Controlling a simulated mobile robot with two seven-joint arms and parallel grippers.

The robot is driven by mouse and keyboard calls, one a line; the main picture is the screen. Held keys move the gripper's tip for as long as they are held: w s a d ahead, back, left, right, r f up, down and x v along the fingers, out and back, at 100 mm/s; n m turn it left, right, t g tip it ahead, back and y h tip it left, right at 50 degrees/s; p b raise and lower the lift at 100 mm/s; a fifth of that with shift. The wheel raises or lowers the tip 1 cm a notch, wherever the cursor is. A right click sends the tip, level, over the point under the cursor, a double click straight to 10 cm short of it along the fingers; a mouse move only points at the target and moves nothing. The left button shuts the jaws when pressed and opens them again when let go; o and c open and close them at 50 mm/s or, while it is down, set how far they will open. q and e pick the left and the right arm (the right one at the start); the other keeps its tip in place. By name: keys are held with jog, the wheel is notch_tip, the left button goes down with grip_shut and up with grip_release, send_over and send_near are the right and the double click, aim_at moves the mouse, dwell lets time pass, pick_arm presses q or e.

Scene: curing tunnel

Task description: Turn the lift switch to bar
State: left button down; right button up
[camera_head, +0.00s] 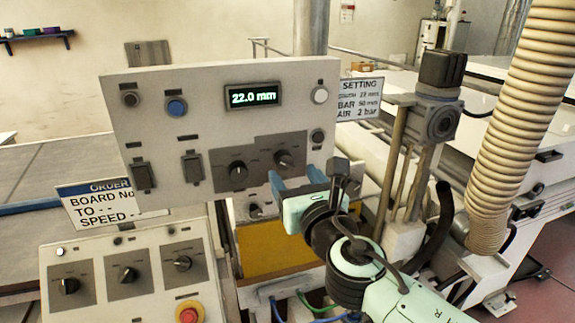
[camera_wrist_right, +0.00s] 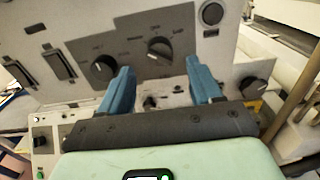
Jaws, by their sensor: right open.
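The upper control panel (camera_head: 180,95) carries a dark grey plate with two black rotary knobs, a left knob (camera_head: 238,171) and a right knob (camera_head: 284,159). Their small labels are too blurred to read, so I cannot tell which is the lift switch. In the right wrist view the left knob (camera_wrist_right: 103,68) and the right knob (camera_wrist_right: 160,48) show beyond my fingers. My right gripper (camera_head: 297,180) is open and empty, just below and in front of the right knob, apart from it. Its blue fingers (camera_wrist_right: 160,78) are spread wide. The display (camera_head: 253,97) reads 22.0 mm. My left gripper is not in view.
A lower panel (camera_head: 130,245) has several knobs and a red button (camera_head: 189,313). A setting card (camera_head: 360,103) and an order board (camera_head: 98,205) flank the upper panel. A metal post with a black knob (camera_head: 442,68) and a ribbed hose (camera_head: 510,110) stand at right.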

aim_at(287, 167)
jog(key=shift+x, duration=2.25)
jog(key=shift+c, duration=0.3)
jog(key=c, duration=1)
